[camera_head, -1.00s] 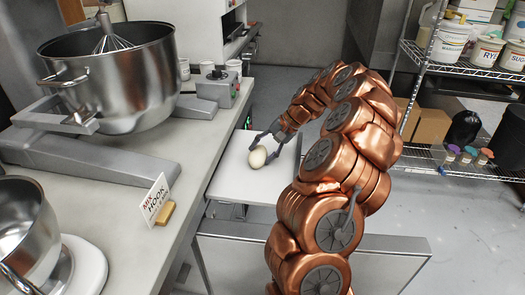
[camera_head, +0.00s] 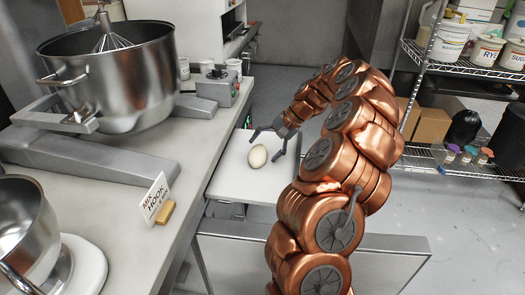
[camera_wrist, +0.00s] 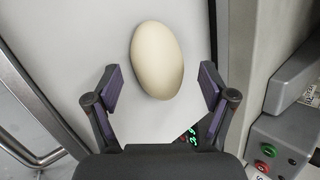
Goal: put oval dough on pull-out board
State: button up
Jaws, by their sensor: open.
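The oval dough (camera_head: 257,156) is a smooth cream-coloured egg shape. It rests on the white pull-out board (camera_head: 236,183), near the board's middle, in the head view. My gripper (camera_head: 266,147) is open just behind and above the dough. In the wrist view the dough (camera_wrist: 157,60) lies ahead of the two spread fingers (camera_wrist: 161,90), with its near end between their tips. A gap shows on each side and neither finger touches it. The board (camera_wrist: 85,30) shows as a pale surface under the dough.
The counter (camera_head: 195,150) at left holds a large mixer bowl (camera_head: 115,80), a small control box (camera_head: 217,88) and a "MIX HOOK" card (camera_head: 155,199). A wire shelf (camera_head: 440,70) with tubs stands at right. Open floor lies between board and shelf.

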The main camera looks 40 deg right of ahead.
jog(key=v, duration=1.1)
jog(key=shift+b, duration=0.35)
jog(key=shift+a, duration=0.15)
jog(key=s+a+r+n+g, duration=0.1)
jog(key=a+r+n+g, duration=0.15)
jog(key=a, duration=0.85)
jog(key=s+a+r+n+g, duration=0.1)
jog(key=a+n, duration=0.3)
jog(key=a, duration=0.8)
jog(key=s+a+f+n+g+h, duration=0.2)
jog(key=s+a+n+h, duration=0.1)
jog(key=s+a, duration=0.6)
jog(key=s+f+h, duration=0.1)
jog(key=s+f, duration=0.2)
jog(key=s, duration=0.3)
jog(key=s+f+n+h, duration=0.1)
jog(key=s+f, duration=0.2)
jog(key=s, duration=0.3)
jog(key=s+a+f+h, duration=0.1)
jog(key=s+f, duration=0.2)
jog(key=s, duration=0.3)
jog(key=shift+n+g, duration=0.35)
jog(key=shift+g, duration=0.1)
jog(key=shift+r, duration=0.1)
